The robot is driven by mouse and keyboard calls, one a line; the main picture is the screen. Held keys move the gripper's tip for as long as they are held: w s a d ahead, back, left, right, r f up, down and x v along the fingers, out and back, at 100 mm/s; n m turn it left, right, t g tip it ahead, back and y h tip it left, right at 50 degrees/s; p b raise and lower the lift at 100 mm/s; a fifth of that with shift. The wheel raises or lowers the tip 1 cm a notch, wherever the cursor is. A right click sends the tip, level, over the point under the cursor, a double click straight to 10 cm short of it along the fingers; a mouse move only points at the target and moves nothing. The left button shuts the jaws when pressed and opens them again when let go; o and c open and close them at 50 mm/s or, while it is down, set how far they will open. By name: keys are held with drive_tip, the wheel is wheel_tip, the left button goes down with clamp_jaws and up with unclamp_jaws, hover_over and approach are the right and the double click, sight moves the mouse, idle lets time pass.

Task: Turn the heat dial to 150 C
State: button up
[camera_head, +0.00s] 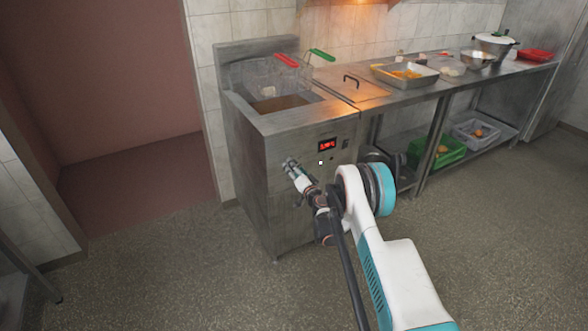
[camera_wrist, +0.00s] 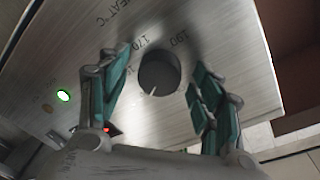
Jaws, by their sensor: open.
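The heat dial (camera_wrist: 160,70) is a dark round knob on a brushed-metal panel in the wrist view. A pale pointer line on its face points toward the lower left of the picture. Printed marks near it read 170 and 190, with "HEAT °C" farther up; another number is partly covered by the left finger. My gripper (camera_wrist: 161,66) is open, its teal-padded fingers on either side of the dial; contact cannot be told. In the head view, my gripper (camera_head: 291,165) is at the front of the steel fryer (camera_head: 257,150), and the dial is hidden or too small to tell.
A red digital display (camera_head: 327,145), too small to read, is on the fryer front. A green light (camera_wrist: 63,96) glows on the panel. Fryer baskets (camera_head: 272,75) sit on top. A steel counter (camera_head: 440,82) with trays continues right. Open floor (camera_head: 160,265) lies left.

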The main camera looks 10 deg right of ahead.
drive_tip(key=shift+c, duration=0.2)
drive_tip(key=c, duration=1)
drive_tip(key=shift+c, duration=0.2)
drive_tip(key=m, duration=0.7)
drive_tip(key=m+g, duration=0.1)
drive_tip(key=m, duration=0.2)
drive_tip(key=shift+r+m+y, duration=0.25)
drive_tip(key=shift+m+y, duration=0.05)
drive_tip(key=shift+m, duration=0.4)
drive_tip(key=o, duration=1.1)
